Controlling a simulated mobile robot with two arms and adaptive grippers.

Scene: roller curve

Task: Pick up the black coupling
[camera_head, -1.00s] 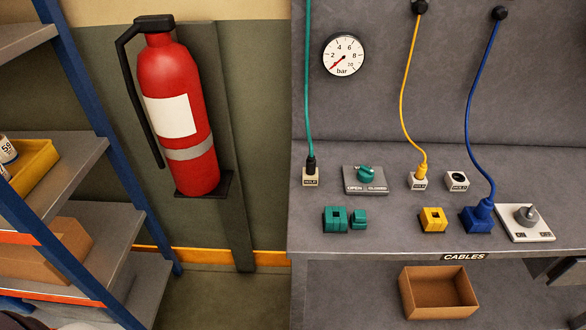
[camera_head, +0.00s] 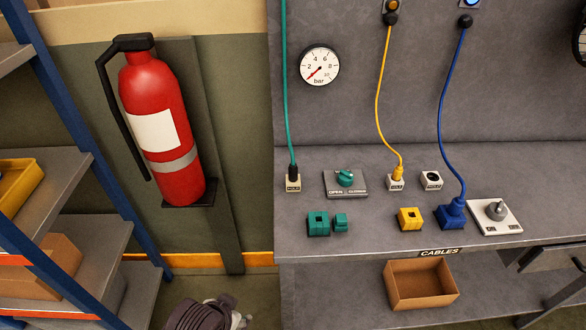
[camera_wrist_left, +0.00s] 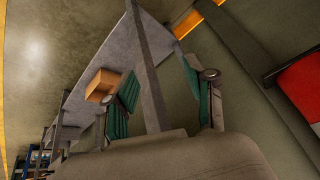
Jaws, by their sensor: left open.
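A black coupling (camera_head: 292,171) sits on the lower end of the teal hose (camera_head: 287,90). It stands upright in a pale holder block (camera_head: 293,183) at the left end of the bench. In the left wrist view, my left gripper (camera_wrist_left: 165,98) is open, with its two teal-padded fingers wide apart and nothing between them. That view shows the bench and the cardboard box (camera_wrist_left: 103,86) beyond the fingers, but I cannot make out the coupling there. My right gripper is not in view.
A teal valve (camera_head: 345,178), yellow coupling (camera_head: 397,174) and blue coupling (camera_head: 452,213) stand on the bench. Teal blocks (camera_head: 318,224) and a yellow block (camera_head: 410,219) lie nearer its front edge. A fire extinguisher (camera_head: 162,130) and shelf rack (camera_head: 90,205) are left.

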